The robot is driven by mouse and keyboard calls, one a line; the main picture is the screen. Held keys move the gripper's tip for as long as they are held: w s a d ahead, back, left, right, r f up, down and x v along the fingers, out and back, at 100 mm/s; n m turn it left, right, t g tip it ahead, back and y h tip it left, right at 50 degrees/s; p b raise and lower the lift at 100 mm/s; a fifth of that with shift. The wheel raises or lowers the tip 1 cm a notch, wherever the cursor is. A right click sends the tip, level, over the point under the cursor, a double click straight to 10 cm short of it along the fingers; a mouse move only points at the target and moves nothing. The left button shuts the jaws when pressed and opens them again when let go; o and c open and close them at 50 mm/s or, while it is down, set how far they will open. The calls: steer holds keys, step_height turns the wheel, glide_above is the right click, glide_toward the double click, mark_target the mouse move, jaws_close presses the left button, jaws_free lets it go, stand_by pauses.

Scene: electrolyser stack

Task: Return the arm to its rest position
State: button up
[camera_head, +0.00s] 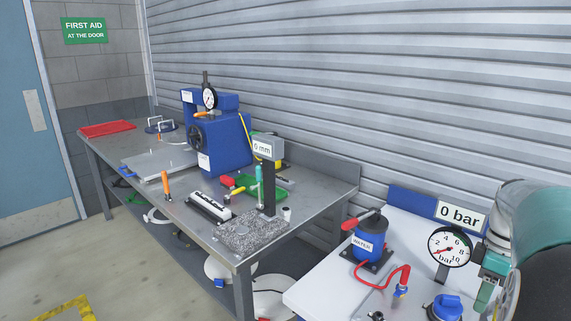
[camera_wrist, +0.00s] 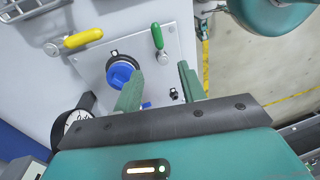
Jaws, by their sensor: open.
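My gripper (camera_wrist: 160,80) shows in the wrist view with its two green fingers apart and nothing between them. It is above a light panel (camera_wrist: 178,60), beside a blue knob (camera_wrist: 120,72). The left finger overlaps the lower right side of the knob in the picture; I cannot tell whether they touch. In the head view, teal and dark parts of my arm fill the right edge, and the fingers cannot be made out there. The blue knob also shows at the bottom of the head view (camera_head: 446,306).
Near the gripper are a green-handled valve (camera_wrist: 157,36), a yellow-handled valve (camera_wrist: 83,40) and a pressure gauge (camera_head: 450,246) under a "0 bar" sign. A blue water pump (camera_head: 369,240) stands left of the gauge. A cluttered grey workbench (camera_head: 190,225) is farther left; open floor (camera_head: 110,260) lies before it.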

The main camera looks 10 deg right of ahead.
steer(key=s+a+m+t, duration=0.2)
steer(key=a+m+t, duration=0.1)
steer(key=a, duration=1.3)
steer(key=s+a+r+m+t+h, duration=0.1)
steer(key=s+a+m+t, duration=0.2)
steer(key=a, duration=1.3)
steer(key=shift+s+r+m+t+h, duration=0.3)
steer(key=shift+s+m+t, duration=0.1)
steer(key=shift+m, duration=0.3)
steer(key=shift+c, duration=0.5)
steer(key=shift+d, duration=0.15)
